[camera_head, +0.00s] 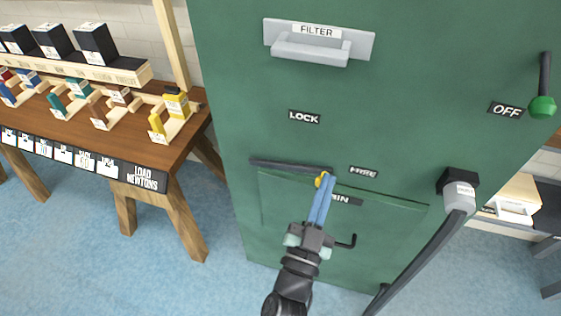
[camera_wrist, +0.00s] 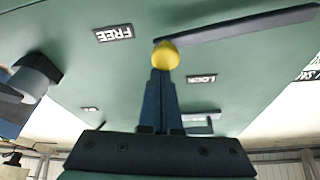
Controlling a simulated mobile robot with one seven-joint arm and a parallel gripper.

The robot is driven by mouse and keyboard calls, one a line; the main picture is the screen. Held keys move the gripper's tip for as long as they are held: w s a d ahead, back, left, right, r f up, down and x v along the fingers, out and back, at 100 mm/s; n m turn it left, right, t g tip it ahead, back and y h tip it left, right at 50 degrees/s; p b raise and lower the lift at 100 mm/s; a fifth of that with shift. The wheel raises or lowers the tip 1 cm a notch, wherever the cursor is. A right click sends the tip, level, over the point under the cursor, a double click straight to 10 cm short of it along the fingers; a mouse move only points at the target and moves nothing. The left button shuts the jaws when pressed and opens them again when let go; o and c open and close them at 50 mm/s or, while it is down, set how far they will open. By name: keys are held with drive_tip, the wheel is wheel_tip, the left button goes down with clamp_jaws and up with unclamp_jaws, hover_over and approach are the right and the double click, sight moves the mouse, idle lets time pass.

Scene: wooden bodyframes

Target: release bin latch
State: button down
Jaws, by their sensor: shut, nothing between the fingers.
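The bin latch is a dark bar (camera_head: 290,166) lying nearly level across the top of the bin panel (camera_head: 390,221) on a green cabinet. In the wrist view the yellow knob (camera_wrist: 166,55) appears right at the fingertips, with the bar (camera_wrist: 240,24) running right. I cannot tell whether they touch.
A filter handle (camera_head: 310,48) is above. A green-knobbed lever (camera_head: 543,105) by OFF and a grey plug with a thick cable (camera_head: 460,196) are on the right. A small black hook (camera_head: 347,241) is beside my gripper. A wooden workbench (camera_head: 170,145) stands left.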

drive_tip(key=shift+d+f, duration=0.1)
drive_tip(key=shift+f, duration=0.3)
idle(0.4)
drive_tip(key=s+a+p, duration=0.2)
drive_tip(key=s, duration=0.7)
drive_tip(key=shift+a+r, duration=0.35)
drive_tip(key=shift+a, duration=0.05)
drive_tip(key=shift+s, duration=0.1)
